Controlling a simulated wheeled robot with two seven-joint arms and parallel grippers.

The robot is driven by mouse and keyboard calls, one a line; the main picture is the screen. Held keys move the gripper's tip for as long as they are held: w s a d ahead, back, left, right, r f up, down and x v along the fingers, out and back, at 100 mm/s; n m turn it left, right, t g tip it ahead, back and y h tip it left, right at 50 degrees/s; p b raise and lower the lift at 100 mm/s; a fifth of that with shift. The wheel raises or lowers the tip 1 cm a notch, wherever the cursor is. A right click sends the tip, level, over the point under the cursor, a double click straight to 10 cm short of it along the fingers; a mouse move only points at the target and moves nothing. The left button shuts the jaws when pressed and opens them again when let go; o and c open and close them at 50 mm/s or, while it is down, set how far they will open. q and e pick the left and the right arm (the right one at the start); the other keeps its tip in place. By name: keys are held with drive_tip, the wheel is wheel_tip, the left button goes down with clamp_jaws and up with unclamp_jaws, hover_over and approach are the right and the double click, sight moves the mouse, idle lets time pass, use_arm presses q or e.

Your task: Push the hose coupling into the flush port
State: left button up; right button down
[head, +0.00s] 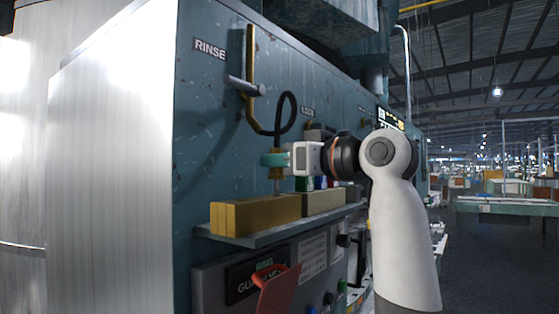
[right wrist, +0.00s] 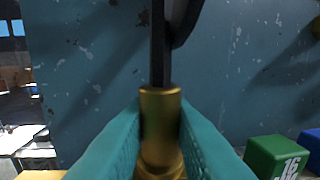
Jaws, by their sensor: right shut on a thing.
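The hose coupling (right wrist: 160,112) is a brass cylinder on the end of a black hose (right wrist: 160,45). My right gripper (right wrist: 158,145) is shut on it, one teal finger on each side, and the coupling stands about upright. In the head view my right gripper (head: 275,160) is in front of the blue machine wall, above the shelf. The coupling's brass end (head: 276,173) shows just below the fingers there. The black hose (head: 287,103) loops above the gripper. I cannot make out the flush port in either view. My left gripper is not in view.
A metal shelf (head: 225,238) below carries a yellow block (head: 253,214) and a beige block (head: 322,202). Green (right wrist: 274,156) and blue (right wrist: 312,139) blocks sit right of the fingers in the wrist view. A RINSE lever (head: 246,87) sticks out above left; a red part (head: 277,291) is below.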

sight(284, 178)
drive_tip(key=shift+f+b, duration=1.05)
drive_tip(key=shift+f, duration=0.35)
drive_tip(key=c, duration=1.2)
unclamp_jaws()
drive_tip(key=shift+s+d, duration=0.1)
drive_tip(key=shift+s+d+b, duration=0.2)
drive_tip(key=shift+d+b, duration=0.05)
drive_tip(key=shift+b, duration=0.05)
drive_tip(key=b+v, duration=0.4)
drive_tip(key=v, duration=0.7)
drive_tip(key=shift+s+r, duration=0.1)
